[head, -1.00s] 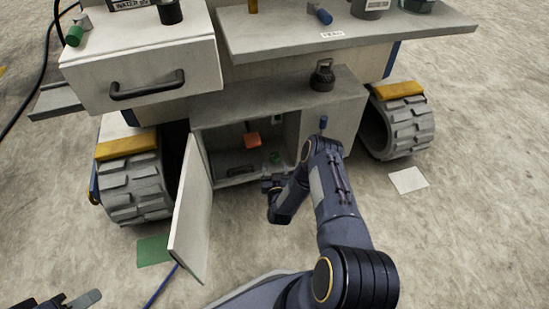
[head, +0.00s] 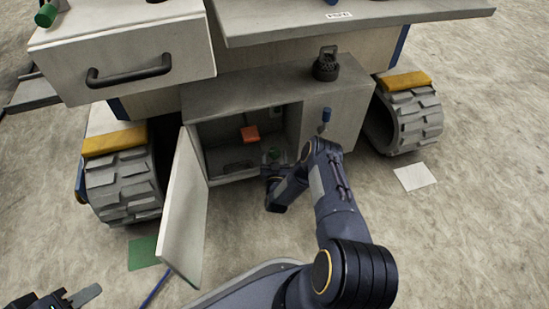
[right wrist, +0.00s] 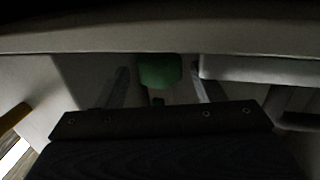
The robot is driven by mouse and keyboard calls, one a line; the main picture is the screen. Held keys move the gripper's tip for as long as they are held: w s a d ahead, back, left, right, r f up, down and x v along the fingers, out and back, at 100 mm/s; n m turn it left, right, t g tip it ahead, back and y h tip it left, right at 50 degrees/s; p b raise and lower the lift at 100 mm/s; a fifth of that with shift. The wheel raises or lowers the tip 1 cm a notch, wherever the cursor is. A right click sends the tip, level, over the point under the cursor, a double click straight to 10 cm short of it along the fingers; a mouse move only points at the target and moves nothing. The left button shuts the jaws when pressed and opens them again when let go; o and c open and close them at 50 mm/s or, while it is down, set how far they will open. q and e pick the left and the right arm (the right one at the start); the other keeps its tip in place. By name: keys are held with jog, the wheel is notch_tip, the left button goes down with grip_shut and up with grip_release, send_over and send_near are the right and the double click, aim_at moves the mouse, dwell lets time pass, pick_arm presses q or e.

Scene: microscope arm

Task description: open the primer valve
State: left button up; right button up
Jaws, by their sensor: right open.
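The open lower cabinet (head: 215,131) has its door (head: 186,215) swung out to the left. Inside hangs an orange-red block or handle (head: 250,134). A green knob (right wrist: 160,70) shows in the right wrist view, and a small green bit of it seems to show low in the cabinet in the head view. My right gripper (right wrist: 162,87) is open, with a finger on each side of the green knob; contact cannot be told. In the head view its tip is partly hidden at the cabinet mouth. Which part is the primer valve is not labelled. My left gripper (head: 68,298) is at the bottom left, partly cut off.
A black ringed weight (head: 326,66) sits on top. A drawer (head: 130,72) juts out upper left. Tracked wheels (head: 122,185) flank the cabinet. The cabinet ceiling or edge passes close above my right gripper.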

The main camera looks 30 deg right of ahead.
jog(key=shift+c, duration=0.3)
jog(key=c, duration=0.9)
jog(key=shift+y, duration=0.3)
jog(key=n+t+y, duration=0.1)
jog(key=y, duration=0.1)
jog(key=n+y, duration=0.2)
jog(key=shift+s+d+t, duration=0.15)
jog(key=shift+d+t, duration=0.2)
jog(key=shift+t, duration=0.05)
jog(key=shift+d+n+y, duration=0.2)
jog(key=shift+n+y, duration=1.2)
jog(key=shift+y, duration=0.7)
jog(key=o, duration=1)
jog(key=shift+c, duration=0.2)
